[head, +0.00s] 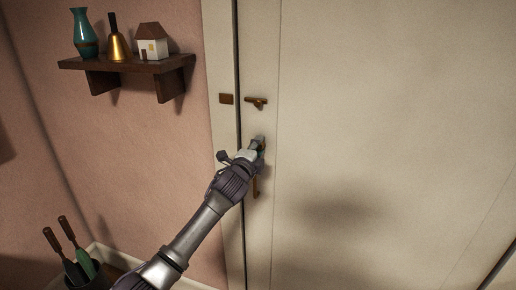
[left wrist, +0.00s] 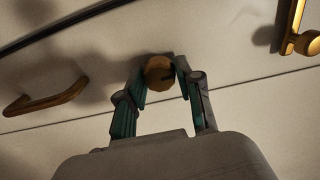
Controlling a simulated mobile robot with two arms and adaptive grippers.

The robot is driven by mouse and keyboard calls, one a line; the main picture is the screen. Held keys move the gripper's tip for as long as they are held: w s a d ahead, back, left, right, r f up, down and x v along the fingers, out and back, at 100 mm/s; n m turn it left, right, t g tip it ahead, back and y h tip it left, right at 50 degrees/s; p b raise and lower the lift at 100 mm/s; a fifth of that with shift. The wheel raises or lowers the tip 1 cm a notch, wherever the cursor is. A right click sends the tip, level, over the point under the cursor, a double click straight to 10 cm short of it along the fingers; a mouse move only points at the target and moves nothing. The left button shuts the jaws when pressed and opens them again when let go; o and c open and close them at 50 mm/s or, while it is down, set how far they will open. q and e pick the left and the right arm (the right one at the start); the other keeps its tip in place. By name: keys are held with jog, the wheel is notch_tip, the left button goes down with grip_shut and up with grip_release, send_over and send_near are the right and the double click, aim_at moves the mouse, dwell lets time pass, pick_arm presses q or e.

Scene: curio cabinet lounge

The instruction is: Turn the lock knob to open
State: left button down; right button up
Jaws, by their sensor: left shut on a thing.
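The lock knob (left wrist: 159,72) is a round brass knob with a dark mark on its face, on the pale cabinet door (head: 400,110). In the left wrist view my left gripper (left wrist: 161,75) has a finger on each side of the knob and is shut on it. In the head view the left gripper (head: 259,144) is at the door's left edge, and it largely hides the knob there. My right gripper is in neither view.
A brass latch (head: 257,101) sits above the gripper, beside a small brass plate (head: 226,99) on the frame. A brass pull handle (head: 255,187) is below. A wall shelf (head: 130,64) with ornaments is at upper left. A pot of tools (head: 85,271) stands at lower left.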

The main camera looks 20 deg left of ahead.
pick_arm(q)
jog(key=c, duration=0.8)
grip_release()
jog(key=shift+o, duration=0.2)
jog(key=shift+s, duration=0.1)
jog(key=s, duration=1.2)
jog(key=shift+a, duration=0.25)
jog(key=shift+w+f, duration=0.1)
jog(key=shift+f, duration=0.05)
